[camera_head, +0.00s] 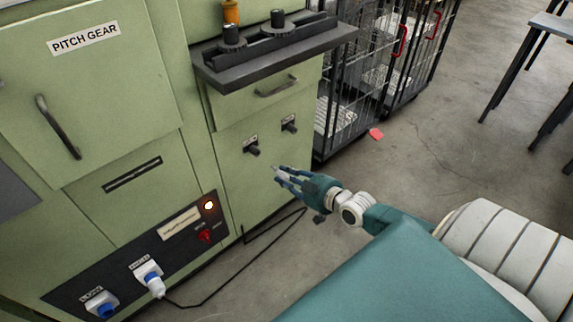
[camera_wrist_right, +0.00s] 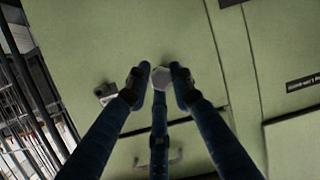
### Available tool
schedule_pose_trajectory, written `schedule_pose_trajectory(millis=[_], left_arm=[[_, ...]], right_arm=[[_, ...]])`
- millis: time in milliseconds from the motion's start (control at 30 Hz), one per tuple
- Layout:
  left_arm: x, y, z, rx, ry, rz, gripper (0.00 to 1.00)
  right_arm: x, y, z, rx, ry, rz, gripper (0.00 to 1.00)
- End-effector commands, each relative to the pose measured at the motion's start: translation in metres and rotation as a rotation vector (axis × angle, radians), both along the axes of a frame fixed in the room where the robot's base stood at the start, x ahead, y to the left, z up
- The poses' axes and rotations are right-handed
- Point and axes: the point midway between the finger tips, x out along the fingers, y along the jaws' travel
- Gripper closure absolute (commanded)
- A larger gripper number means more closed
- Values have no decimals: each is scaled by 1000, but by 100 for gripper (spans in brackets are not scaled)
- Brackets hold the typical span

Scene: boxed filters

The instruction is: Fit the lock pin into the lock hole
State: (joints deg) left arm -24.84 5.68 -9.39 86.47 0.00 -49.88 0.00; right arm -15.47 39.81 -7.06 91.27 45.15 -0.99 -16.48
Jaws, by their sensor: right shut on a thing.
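My right gripper (camera_head: 279,175) is in front of the green cabinet's lower right panel, apart from it. In the right wrist view, the gripper's blue fingers (camera_wrist_right: 160,84) are closed around a pale hexagonal piece, probably the lock pin (camera_wrist_right: 161,77). In the head view only a small light tip shows at the fingers. On the panel, two dark fittings under small white labels stick out, a left one (camera_head: 253,151) and a right one (camera_head: 288,128). One labelled fitting also shows in the wrist view (camera_wrist_right: 105,92). I cannot make out a lock hole. My left gripper is not in view.
A dark shelf (camera_head: 270,58) juts out above a drawer with a handle (camera_head: 277,86). A black cable (camera_head: 250,248) runs from a plug (camera_head: 150,280) across the floor. Wire cages (camera_head: 345,95) stand behind the cabinet. A red piece (camera_head: 376,134) lies on open floor.

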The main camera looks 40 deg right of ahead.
Motion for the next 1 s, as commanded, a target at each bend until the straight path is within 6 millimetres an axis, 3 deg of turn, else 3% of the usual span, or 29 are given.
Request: schedule_pose_trajectory(millis=[367,433,1000], left_arm=[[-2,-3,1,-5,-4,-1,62],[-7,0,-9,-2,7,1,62],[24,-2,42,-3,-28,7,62]], right_arm=[[0,0,1,-32,-6,12,100],[3,0,0,-45,-10,17,100],[48,4,0,-43,-11,18,100]])
